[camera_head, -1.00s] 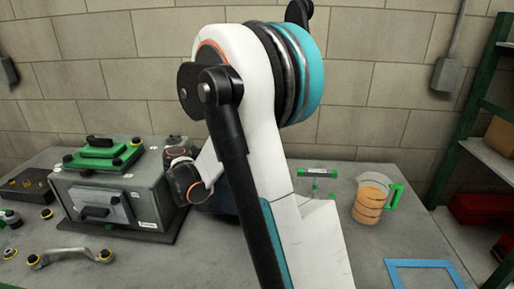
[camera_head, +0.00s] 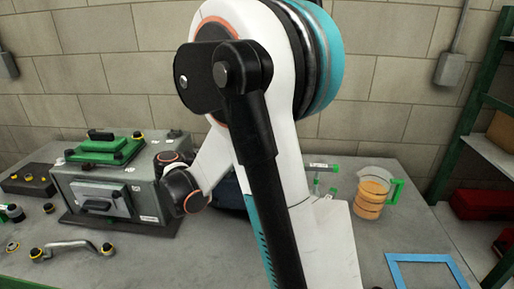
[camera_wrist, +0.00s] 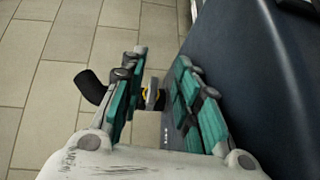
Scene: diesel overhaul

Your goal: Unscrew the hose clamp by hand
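In the wrist view my gripper (camera_wrist: 160,62) is open, its two teal fingers apart. Between the fingers is a small grey and yellow fitting (camera_wrist: 152,93), which looks like the hose clamp. A short black hose (camera_wrist: 92,88) sticks out past the left finger, partly hidden by it. A large dark blue body (camera_wrist: 245,70) fills the right side, close beside the right finger. I cannot tell whether either finger touches the clamp. In the head view my arm hides the gripper and the clamp.
A grey box (camera_head: 145,205) with a green part (camera_head: 103,150) on top stands on the bench, left of my arm. A curved metal pipe (camera_head: 70,246) lies in front of it. A jug (camera_head: 371,192) and a blue frame (camera_head: 420,258) are at the right. Tiled floor (camera_wrist: 45,50) shows below.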

